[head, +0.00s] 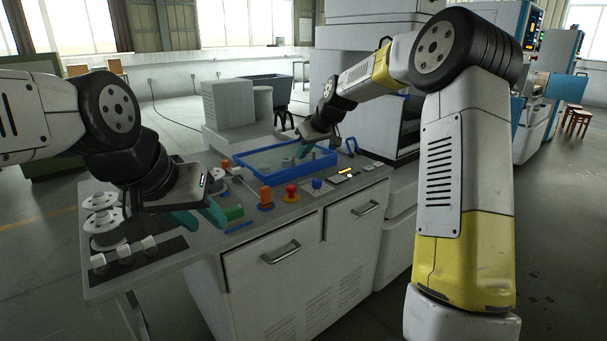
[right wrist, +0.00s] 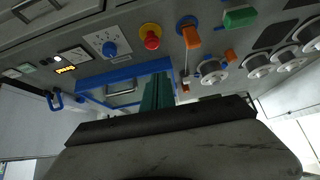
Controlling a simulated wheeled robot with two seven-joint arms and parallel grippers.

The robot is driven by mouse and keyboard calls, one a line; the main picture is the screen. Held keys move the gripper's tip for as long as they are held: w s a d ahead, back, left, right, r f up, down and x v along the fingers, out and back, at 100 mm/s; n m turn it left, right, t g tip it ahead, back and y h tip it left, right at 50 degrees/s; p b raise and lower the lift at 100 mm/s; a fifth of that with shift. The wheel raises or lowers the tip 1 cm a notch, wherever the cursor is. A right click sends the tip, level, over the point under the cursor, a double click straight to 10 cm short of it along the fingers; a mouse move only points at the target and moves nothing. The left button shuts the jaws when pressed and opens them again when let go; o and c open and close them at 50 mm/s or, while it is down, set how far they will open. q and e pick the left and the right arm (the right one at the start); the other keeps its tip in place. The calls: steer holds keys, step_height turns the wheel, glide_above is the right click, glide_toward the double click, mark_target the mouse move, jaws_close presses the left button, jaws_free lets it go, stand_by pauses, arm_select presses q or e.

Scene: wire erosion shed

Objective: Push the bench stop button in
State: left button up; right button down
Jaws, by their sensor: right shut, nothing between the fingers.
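The bench stop button is a red mushroom head on a yellow base (head: 291,192), near the front edge of the bench top. It also shows in the right wrist view (right wrist: 151,41), beyond my fingertips. My right gripper (head: 302,151) is shut and empty, over the blue-rimmed tray behind the button and apart from it. Its teal fingers (right wrist: 158,92) are together in the right wrist view. My left gripper (head: 184,220) is low over the left part of the bench; its wrist hides most of it, so its opening is unclear.
A blue knob (head: 317,185) on a pale plate and an orange-topped part (head: 265,197) flank the button. The blue tray (head: 327,160) lies behind. A green block (head: 226,213) and white spools (head: 101,219) are further left. A small lit display (head: 345,172) is at right.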

steer(key=shift+w+d+f, duration=0.1)
steer(key=shift+w+f, duration=0.05)
steer(key=shift+w, duration=0.3)
steer(key=shift+w+d+f, duration=0.1)
steer(key=shift+w+f, duration=0.05)
steer(key=shift+w, duration=0.3)
steer(key=shift+f, duration=0.1)
glide_above(293, 188)
steer(key=f, duration=0.8)
steer(key=shift+w, duration=0.25)
steer(key=shift+s+d+f, duration=0.1)
steer(key=shift+s+f, duration=0.1)
steer(key=shift+f, duration=1.65)
